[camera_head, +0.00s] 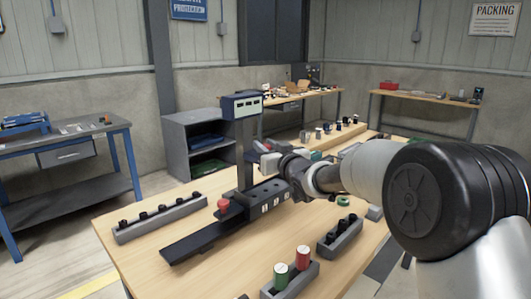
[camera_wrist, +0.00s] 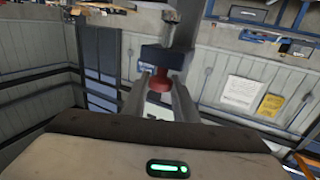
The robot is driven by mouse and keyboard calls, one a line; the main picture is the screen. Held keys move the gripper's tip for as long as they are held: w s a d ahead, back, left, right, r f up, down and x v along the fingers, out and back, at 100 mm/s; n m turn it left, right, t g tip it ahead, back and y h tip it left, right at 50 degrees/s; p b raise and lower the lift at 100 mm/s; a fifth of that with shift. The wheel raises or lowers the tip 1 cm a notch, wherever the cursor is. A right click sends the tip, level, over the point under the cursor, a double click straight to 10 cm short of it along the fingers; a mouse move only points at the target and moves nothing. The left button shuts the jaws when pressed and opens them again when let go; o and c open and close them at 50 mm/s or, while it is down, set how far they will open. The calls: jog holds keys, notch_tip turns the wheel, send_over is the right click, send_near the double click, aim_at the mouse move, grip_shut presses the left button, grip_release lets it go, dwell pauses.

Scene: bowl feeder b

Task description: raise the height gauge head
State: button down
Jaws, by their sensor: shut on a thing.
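The height gauge stands on the wooden bench, with an upright dark column (camera_head: 245,150) and a blue-grey display box (camera_head: 242,104) at its top. In the wrist view, a dark blue block (camera_wrist: 165,58), which looks like the gauge head, sits against the grey column (camera_wrist: 186,28). A red knob (camera_wrist: 157,86) sticks out from the block. My gripper (camera_wrist: 158,92) has its two fingers on either side of this knob and is shut on it. In the head view my gripper (camera_head: 266,155) is beside the column, partway up. My wrist hides part of the gauge there.
A second red knob (camera_head: 223,205) stands near the dark flat bar (camera_head: 205,240). A grey rack with black pegs (camera_head: 160,218) lies to the left. Grey holders carry green and red cylinders (camera_head: 302,257) in front. Bare bench top lies between them.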

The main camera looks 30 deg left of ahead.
jog(key=shift+r, duration=0.55)
jog(key=c, duration=1.6)
grip_release()
jog(key=shift+o, duration=0.8)
jog(key=shift+f, duration=0.2)
jog(key=v, duration=1.7)
jog(key=shift+d+p, duration=0.2)
jog(key=shift+p, duration=0.2)
